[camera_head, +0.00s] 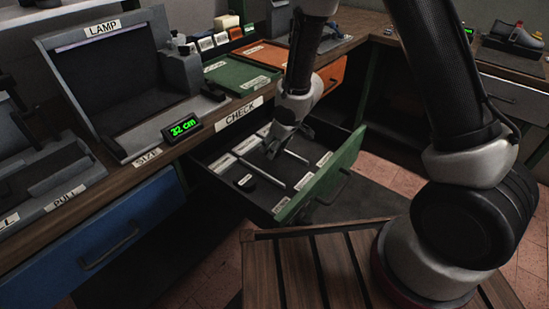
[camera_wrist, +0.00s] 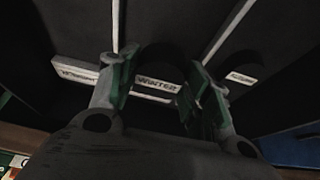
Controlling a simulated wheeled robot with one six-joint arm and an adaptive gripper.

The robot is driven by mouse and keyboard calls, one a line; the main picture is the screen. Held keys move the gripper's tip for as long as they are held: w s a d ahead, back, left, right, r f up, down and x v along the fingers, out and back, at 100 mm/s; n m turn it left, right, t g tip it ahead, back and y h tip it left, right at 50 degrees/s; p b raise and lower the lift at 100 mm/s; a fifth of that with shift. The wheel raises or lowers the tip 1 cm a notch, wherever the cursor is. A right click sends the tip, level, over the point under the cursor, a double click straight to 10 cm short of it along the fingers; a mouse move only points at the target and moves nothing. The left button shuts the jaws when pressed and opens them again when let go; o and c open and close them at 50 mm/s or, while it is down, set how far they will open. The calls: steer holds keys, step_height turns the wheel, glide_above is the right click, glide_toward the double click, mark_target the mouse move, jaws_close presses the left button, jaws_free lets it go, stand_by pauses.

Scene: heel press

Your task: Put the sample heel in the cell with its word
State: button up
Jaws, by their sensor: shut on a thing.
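The open green-fronted drawer (camera_head: 322,180) under the CHECK sign has a dark inside split into cells by pale dividers, with white word labels. My gripper (camera_head: 272,149) reaches down into it, over the middle cells. In the wrist view my gripper (camera_wrist: 162,88) is shut on a dark rounded thing, likely the sample heel (camera_wrist: 165,58), between its green-padded fingers. A label reading WINTER (camera_wrist: 157,85) shows right behind the fingers. Whether the heel touches the cell floor cannot be told. A small black piece (camera_head: 244,184) lies in the drawer's left part.
A blue drawer (camera_head: 95,240) is shut at the left. A slatted wooden surface (camera_head: 300,265) lies in front of the drawer.

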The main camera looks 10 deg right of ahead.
mark_target(275, 164)
steer(key=shift+f, duration=2.5)
steer(key=shift+f, duration=0.15)
steer(key=o, duration=1)
